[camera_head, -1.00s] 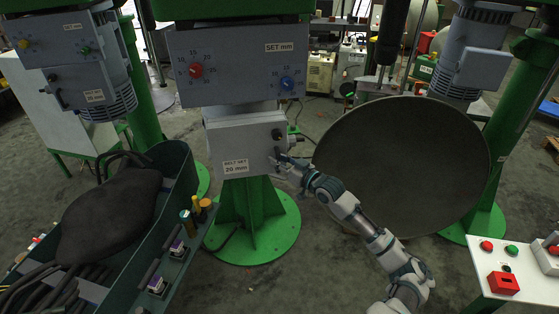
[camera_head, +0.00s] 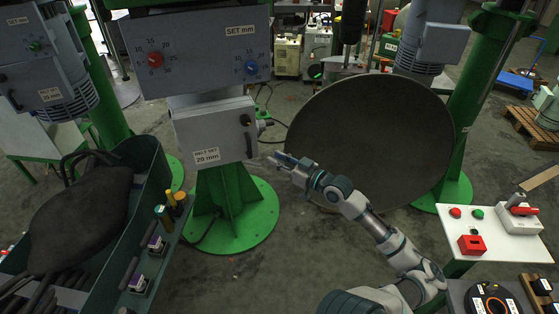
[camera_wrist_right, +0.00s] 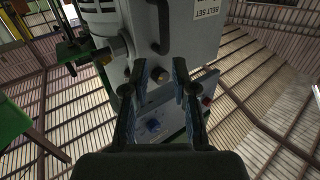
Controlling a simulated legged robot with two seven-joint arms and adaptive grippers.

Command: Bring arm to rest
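My right gripper (camera_head: 280,160) is in front of the machine, beside the lower right edge of the grey BELT SET 20 mm box (camera_head: 215,133). In the head view a small gap shows between it and the box. In the right wrist view its two fingers (camera_wrist_right: 159,68) are spread apart with nothing between them. The box, with its handle and dark knob (camera_wrist_right: 160,75), shows beyond the fingers. My right arm reaches in from the lower right. My left gripper is not in view.
A large dark disc (camera_head: 370,140) stands just right of the gripper. A green bin (camera_head: 140,205) holding a black sack is at the left. A white table (camera_head: 490,232) with buttons is at the right. The control panel (camera_head: 205,52) is above the box.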

